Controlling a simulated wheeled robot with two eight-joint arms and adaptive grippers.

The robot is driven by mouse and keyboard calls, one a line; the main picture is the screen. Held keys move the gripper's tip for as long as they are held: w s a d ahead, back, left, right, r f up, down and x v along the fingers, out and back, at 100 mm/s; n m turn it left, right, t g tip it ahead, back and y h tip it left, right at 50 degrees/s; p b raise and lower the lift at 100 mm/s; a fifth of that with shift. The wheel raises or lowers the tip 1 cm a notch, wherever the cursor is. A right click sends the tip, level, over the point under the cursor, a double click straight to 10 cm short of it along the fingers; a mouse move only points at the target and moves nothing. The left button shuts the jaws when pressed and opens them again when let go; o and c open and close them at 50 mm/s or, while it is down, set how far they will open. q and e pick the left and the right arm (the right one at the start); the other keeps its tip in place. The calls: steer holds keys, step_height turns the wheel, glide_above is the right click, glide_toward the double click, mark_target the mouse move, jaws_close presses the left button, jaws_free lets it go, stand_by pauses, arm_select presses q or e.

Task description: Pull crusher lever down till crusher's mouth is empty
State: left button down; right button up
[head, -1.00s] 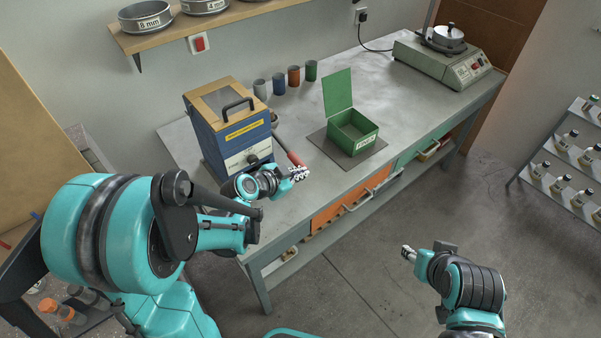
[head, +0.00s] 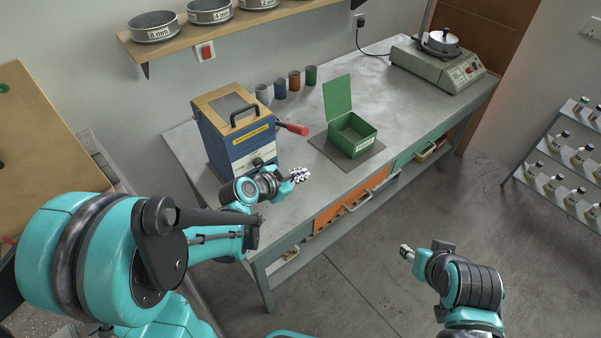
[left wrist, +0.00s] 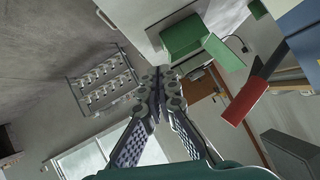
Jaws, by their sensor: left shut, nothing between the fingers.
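The crusher (head: 236,140) is a blue box with a wooden-framed top and a black handle, on the left of the bench. Its lever ends in a red grip (head: 292,128), which sticks out to the right, tilted slightly down. The grip also shows in the left wrist view (left wrist: 246,100), to the right of my fingers. My left gripper (head: 300,175) is shut and empty, in front of the crusher and below the lever, apart from the grip. My right gripper (head: 404,251) hangs over the floor, away from the bench; its fingers are too small to judge. I cannot see into the crusher's mouth.
An open green box (head: 364,146) stands on a dark mat right of the crusher. Several small cups (head: 280,88) line up behind it. A plate device (head: 440,65) stands at the far right of the bench. A sieve shelf (head: 185,33) hangs above.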

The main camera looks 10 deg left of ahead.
arm_select(q)
steer(key=p+v, duration=0.2)
steer(key=v, duration=0.5)
arm_select(e)
steer(key=r, duration=0.2)
steer(key=shift+w+d+r, duration=0.1)
steer(key=shift+w+r, duration=0.2)
arm_select(q)
steer(key=shift+s, duration=0.15)
stand_by(0.6)
